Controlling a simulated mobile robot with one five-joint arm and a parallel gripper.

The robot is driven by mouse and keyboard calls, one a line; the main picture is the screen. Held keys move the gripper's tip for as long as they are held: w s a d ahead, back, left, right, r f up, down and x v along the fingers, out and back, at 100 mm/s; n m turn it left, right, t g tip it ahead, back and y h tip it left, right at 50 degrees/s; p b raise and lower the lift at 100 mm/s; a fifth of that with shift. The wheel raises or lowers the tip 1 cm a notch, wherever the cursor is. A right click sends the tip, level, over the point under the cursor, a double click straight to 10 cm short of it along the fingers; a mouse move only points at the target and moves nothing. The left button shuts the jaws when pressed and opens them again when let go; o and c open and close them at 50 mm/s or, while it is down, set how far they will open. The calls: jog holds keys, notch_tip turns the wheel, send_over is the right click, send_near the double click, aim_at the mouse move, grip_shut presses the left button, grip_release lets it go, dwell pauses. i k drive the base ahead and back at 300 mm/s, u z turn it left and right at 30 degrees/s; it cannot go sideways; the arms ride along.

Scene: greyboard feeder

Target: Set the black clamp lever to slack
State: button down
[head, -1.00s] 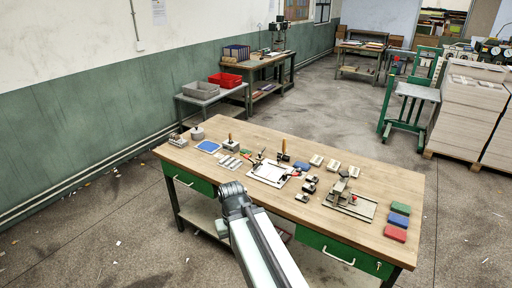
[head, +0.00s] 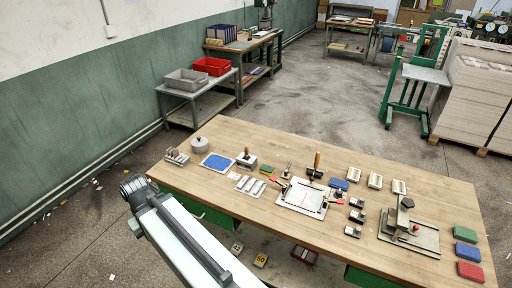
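A white-plated fixture (head: 303,199) lies flat near the middle of the wooden workbench (head: 240,135). Thin dark levers with red ends stick out at its left and right sides. A grey clamp-like device (head: 404,212) with an upright post and a red knob stands on a metal plate at the right. I cannot pick out for certain which part is the black clamp lever, nor its setting. My arm reaches up from the bottom, its dark joint at the bench's left front edge. My gripper's fingers do not show.
Small black-and-grey blocks (head: 356,216) stand right of the fixture. Coloured blocks (head: 466,251) line the right end.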

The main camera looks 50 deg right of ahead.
aim_at(286, 171)
jog(key=z, duration=0.05)
jog(key=i, duration=1.3)
jog(key=z, duration=0.1)
